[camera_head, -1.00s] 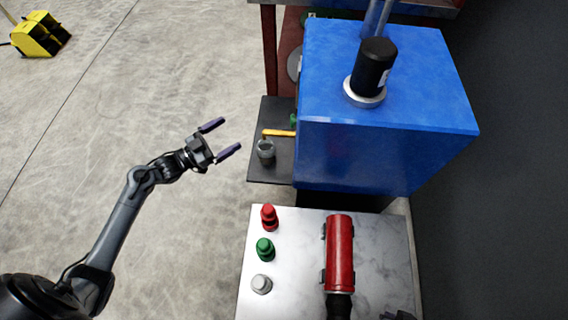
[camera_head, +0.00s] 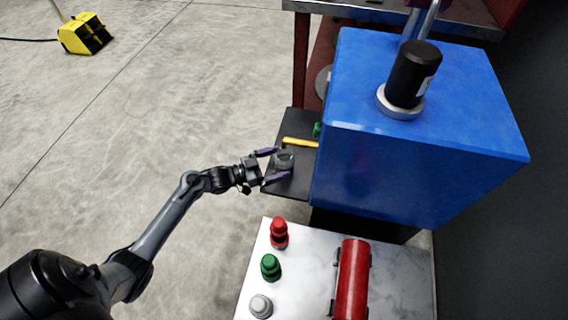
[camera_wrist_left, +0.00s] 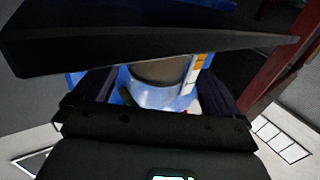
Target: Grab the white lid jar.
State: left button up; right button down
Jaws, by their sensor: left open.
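In the left wrist view, a grey rounded body with a pale, shiny lower part (camera_wrist_left: 160,85) shows between the fingers, partly hidden by a dark slab. A short white-grey piece (camera_head: 260,306) stands on the marble-topped table, apart from the gripper. My right gripper is not in view.
The blue machine box (camera_head: 420,130) rises close to the right of the shelf. A yellow bar (camera_head: 299,142) lies behind the jar. Red (camera_head: 279,233) and green (camera_head: 270,267) pieces and a red cylinder (camera_head: 352,280) are on the marble-topped table (camera_head: 310,262).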

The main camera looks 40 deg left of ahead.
aim_at(289, 160)
pick_arm(q)
jog(key=b+x, duration=0.2)
jog(key=x, duration=0.1)
jog(key=shift+w+d+f, duration=0.1)
jog(key=shift+d+f, duration=0.05)
jog(key=shift+d, duration=0.15)
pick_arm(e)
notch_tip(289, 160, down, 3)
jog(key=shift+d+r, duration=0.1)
pick_arm(q)
jog(key=shift+w+d, duration=0.25)
jog(key=shift+w, duration=0.25)
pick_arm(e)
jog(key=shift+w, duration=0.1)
pick_arm(q)
jog(key=shift+a, duration=0.1)
jog(key=shift+s, duration=0.1)
jog(key=shift+c, duration=0.3)
jog(key=c, duration=1)
jog(key=shift+c, duration=0.7)
